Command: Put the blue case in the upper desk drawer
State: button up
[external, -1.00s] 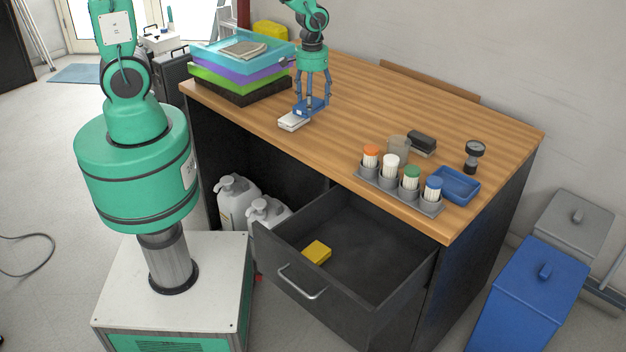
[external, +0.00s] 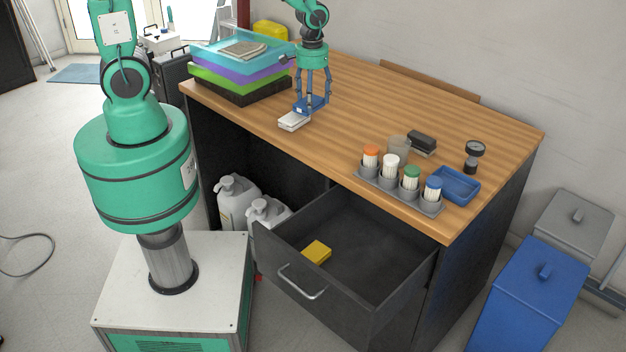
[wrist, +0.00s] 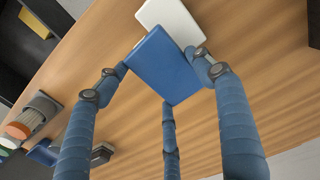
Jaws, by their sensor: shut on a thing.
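The blue case (external: 316,104) is on the desk toward its left end, beside a white case, and it fills the middle of the wrist view (wrist: 162,66). My gripper (external: 312,98) points down over it. Its blue fingers (wrist: 165,85) are closed around the blue case, with fingertips at its edges. Whether the case is lifted off the desk is hard to tell. The upper desk drawer (external: 372,240) is pulled open at the front of the desk. A yellow item (external: 317,252) lies inside it at the left; the rest of its floor is bare.
The white case (external: 293,121) touches or nearly touches the blue case. Stacked colored trays (external: 240,70) stand at the left. A rack of capped tubes (external: 400,190), a blue tray (external: 456,186) and a black block (external: 422,140) sit at the right. The desk middle is clear.

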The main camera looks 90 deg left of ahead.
aim_at(313, 102)
notch_tip(313, 102, up, 4)
jog(key=shift+r, duration=0.2)
jog(key=w+d+m+b, duration=0.1)
jog(key=w+d+m, duration=0.3)
jog(key=d+m, duration=0.6)
jog(key=w+d+m+b, duration=0.1)
jog(key=w+d+m, duration=0.3)
jog(key=d+m, duration=0.65)
jog(key=s+d+m, duration=0.2)
jog(key=d+m, duration=1.5)
jog(key=d, duration=0.9)
notch_tip(313, 102, down, 21)
jog(key=shift+f+b, duration=0.2)
jog(key=shift+b, duration=0.2)
jog(key=shift+s, duration=0.1)
jog(key=shift+f+b, duration=0.75)
jog(key=shift+f, duration=2.4)
